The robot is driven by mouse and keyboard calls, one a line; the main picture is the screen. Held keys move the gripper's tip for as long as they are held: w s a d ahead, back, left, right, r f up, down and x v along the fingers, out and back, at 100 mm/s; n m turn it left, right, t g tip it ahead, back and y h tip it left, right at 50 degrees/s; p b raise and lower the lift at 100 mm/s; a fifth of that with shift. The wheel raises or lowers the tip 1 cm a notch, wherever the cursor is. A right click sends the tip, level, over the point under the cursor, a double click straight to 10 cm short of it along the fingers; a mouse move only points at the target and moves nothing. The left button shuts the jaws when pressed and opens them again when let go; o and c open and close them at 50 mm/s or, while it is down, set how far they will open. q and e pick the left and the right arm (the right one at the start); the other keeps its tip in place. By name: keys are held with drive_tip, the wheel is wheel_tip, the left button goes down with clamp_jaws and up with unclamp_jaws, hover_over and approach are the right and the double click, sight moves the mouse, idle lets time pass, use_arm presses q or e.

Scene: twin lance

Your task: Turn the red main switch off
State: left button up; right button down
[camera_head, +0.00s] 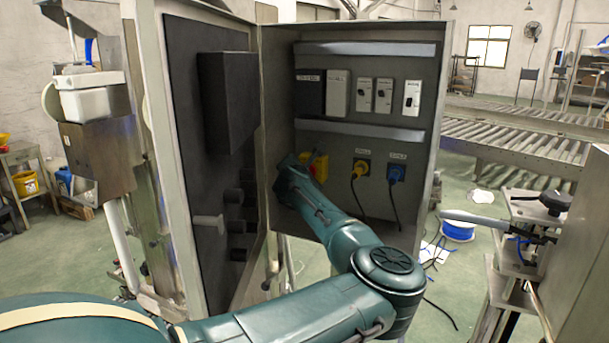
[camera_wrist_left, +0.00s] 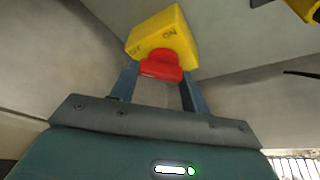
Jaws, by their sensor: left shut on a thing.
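I cannot tell which mark the knob points to. In the head view the yellow housing (camera_head: 320,168) is on the lower left of the cabinet's back panel, partly covered by my left arm, and the fingertips are hidden. My right gripper is not in view.
The electrical cabinet's grey door (camera_head: 178,120) stands open on the left. A yellow plug (camera_head: 361,168) and a blue plug (camera_head: 397,173) with hanging cables sit right of the switch. Breakers (camera_head: 364,95) are above. A metal stand (camera_head: 515,240) is at the right.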

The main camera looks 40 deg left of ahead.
use_arm(q)
drive_tip(key=o, duration=1)
drive_tip(key=shift+b+v, duration=1.4)
drive_tip(key=shift+v, duration=5.15)
